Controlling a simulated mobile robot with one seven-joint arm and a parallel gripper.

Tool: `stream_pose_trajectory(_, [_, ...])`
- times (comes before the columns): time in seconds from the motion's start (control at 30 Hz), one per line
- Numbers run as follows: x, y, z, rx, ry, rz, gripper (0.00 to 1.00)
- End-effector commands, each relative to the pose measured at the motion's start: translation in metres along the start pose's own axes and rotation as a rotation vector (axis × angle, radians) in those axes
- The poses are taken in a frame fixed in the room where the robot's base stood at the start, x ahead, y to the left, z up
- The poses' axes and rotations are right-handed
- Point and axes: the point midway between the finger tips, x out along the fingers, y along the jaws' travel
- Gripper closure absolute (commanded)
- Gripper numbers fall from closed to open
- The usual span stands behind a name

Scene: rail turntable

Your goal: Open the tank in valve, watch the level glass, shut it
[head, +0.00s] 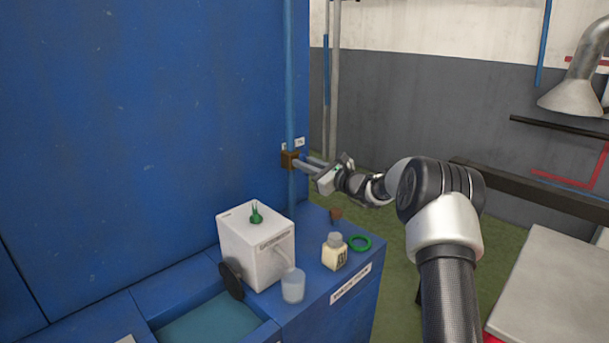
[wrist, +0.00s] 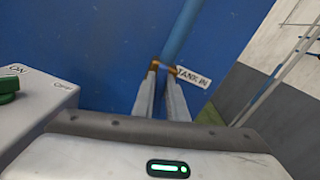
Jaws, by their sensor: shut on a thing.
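The tank in valve (head: 287,160) is a small brown-brass fitting on a vertical blue pipe (head: 290,80) against the blue wall. In the wrist view its brass part (wrist: 154,65) shows beside a white "TANK IN" label (wrist: 193,77). My gripper (head: 297,161) reaches it from the right, with its fingers shut on the valve. In the wrist view the fingertips (wrist: 162,72) meet the brass part and hide some of it. I cannot tell how far the valve is turned.
Below stands a white box (head: 256,246) with a green knob (head: 257,214), marked ON and OFF. A water basin (head: 210,318) lies in front. A grey table (head: 555,290) stands right.

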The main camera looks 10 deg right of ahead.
Motion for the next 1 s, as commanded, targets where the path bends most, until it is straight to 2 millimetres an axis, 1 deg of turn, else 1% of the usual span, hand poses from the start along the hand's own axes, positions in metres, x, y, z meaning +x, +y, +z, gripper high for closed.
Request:
stream_pose_trajectory(0.03, [0.0, 0.001, -0.003, -0.015, 0.001, 0.0, 1.0])
stream_pose_trajectory(0.37, [-0.001, 0.001, -0.001, -0.025, 0.003, 0.001, 1.0])
stream_pose_trajectory(0.4, [-0.001, 0.001, -0.001, -0.025, 0.003, 0.001, 0.83])
stream_pose_trajectory(0.47, [0.0, 0.001, -0.001, -0.025, 0.003, 0.001, 0.72])
stream_pose_trajectory(0.5, [0.0, 0.001, -0.001, -0.024, 0.003, 0.001, 0.71])
stream_pose_trajectory(0.73, [0.0, 0.0, 0.0, -0.024, 0.002, 0.001, 0.71])
stream_pose_trajectory(0.83, [-0.004, -0.001, 0.0, -0.024, 0.003, 0.0, 0.71])
stream_pose_trajectory(0.93, [-0.015, -0.002, 0.0, -0.024, 0.004, -0.002, 0.71])
stream_pose_trajectory(1.0, [-0.027, -0.002, 0.0, -0.023, 0.004, -0.003, 0.71])
